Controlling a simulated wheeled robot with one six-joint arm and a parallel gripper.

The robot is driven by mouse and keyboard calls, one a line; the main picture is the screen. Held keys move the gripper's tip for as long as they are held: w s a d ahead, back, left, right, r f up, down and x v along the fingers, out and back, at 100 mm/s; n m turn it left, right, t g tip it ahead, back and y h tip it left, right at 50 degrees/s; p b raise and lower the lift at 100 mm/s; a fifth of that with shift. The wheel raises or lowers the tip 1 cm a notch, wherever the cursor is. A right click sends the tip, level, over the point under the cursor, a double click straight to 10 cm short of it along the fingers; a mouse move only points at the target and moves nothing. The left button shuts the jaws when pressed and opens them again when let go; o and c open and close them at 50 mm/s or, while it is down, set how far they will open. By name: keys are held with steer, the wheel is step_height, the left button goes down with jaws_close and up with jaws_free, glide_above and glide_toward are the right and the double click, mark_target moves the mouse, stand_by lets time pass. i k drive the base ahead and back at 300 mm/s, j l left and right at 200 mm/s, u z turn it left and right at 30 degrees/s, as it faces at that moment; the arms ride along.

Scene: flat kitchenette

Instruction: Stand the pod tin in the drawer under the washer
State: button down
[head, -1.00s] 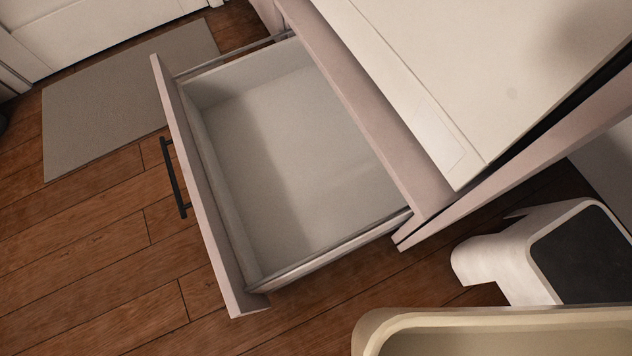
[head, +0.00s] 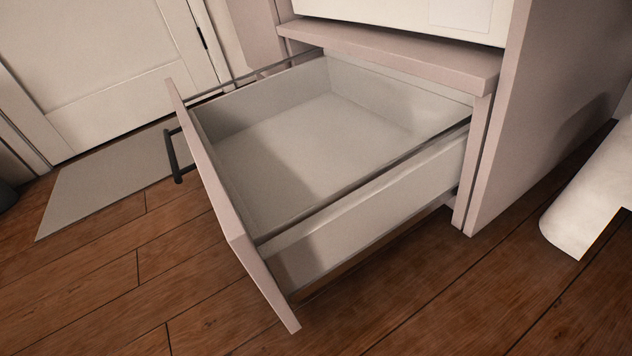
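The drawer (head: 290,160) under the washer is pulled out and its visible inside is empty. Its pinkish front panel (head: 228,205) faces left and carries a black bar handle (head: 175,155). The white washer (head: 420,18) shows only its lower edge, above the drawer in the pinkish cabinet (head: 545,110). The pod tin is not in view. My gripper is not in view, so what it holds cannot be seen.
A grey mat (head: 105,178) lies on the wooden floor (head: 120,270) in front of a white door (head: 100,70). A white rounded object (head: 590,190), part of a step stool, stands at the right. The floor in front is clear.

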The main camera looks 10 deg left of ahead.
mark_target(290, 168)
steer(key=i+l+u, duration=0.15)
steer(key=u, duration=0.25)
steer(key=i+l+u, duration=0.2)
steer(key=u, duration=0.25)
steer(key=i+l, duration=0.3)
steer(key=i+l+u, duration=0.15)
steer(key=i+l, duration=0.15)
steer(key=l, duration=0.2)
steer(key=i+l, duration=0.25)
steer(key=l, duration=0.15)
steer(key=i+l+u, duration=0.1)
steer(key=i+l, duration=0.2)
steer(key=l, duration=0.15)
steer(key=i+l, duration=0.25)
steer(key=l, duration=0.2)
steer(key=u, duration=0.05)
